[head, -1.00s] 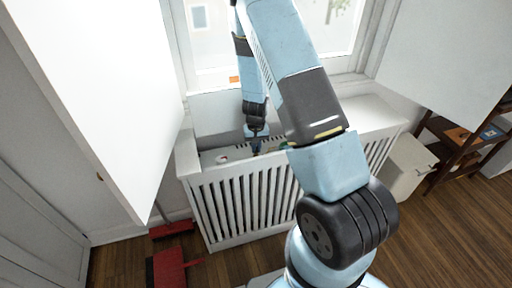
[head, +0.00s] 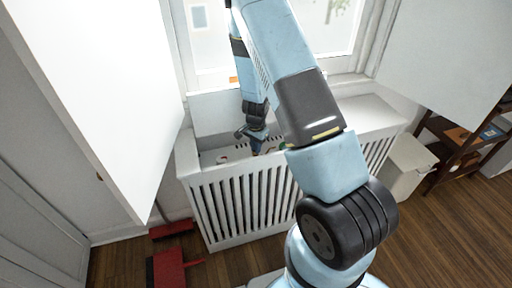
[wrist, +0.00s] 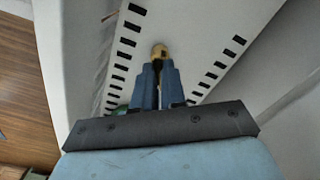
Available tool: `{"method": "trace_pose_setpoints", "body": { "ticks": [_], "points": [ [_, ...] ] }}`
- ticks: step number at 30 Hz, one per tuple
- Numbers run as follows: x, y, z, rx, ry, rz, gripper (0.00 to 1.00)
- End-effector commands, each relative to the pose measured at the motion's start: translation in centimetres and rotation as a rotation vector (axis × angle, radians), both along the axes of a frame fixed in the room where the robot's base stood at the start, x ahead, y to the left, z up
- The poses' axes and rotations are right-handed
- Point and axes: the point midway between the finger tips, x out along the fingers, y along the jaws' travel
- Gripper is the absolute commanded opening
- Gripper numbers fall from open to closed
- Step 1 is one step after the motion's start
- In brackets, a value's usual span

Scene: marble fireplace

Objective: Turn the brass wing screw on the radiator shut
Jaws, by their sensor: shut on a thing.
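The brass wing screw (wrist: 160,51) shows as a small gold piece at the tips of my gripper in the wrist view. My gripper (wrist: 159,68) has its two blue fingers closed on it. The screw sits over the white radiator (wrist: 185,40), whose top has rows of dark slots. In the head view my gripper (head: 259,148) reaches down inside the slatted white cover, and the screw is too small or hidden to make out there. The fingers hide part of the screw, so its angle cannot be read.
The white slatted radiator cover (head: 235,203) surrounds the work spot below the window. A white panel (head: 105,85) stands close on the left. A red dustpan (head: 172,268) lies on the floor. A pale bin (head: 408,168) and a dark shelf (head: 450,150) stand at right.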

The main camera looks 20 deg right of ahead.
Motion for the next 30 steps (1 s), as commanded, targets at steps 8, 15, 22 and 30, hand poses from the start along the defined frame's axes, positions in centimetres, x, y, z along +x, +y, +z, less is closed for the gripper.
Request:
{"method": "trace_pose_setpoints", "body": {
  "ticks": [8, 15, 22, 30],
  "points": [
    [0.03, 0.17, 0.0, 0.001, 0.001, -0.252, 0.0],
    [0.04, 0.19, 0.0, 0.001, 0.001, -0.432, 0.0],
    [0.05, 0.23, 0.0, 0.002, 0.0, -0.542, 0.0],
    [0.08, 0.22, 0.0, 0.002, 0.0, -0.597, 0.0]
  ]
}}
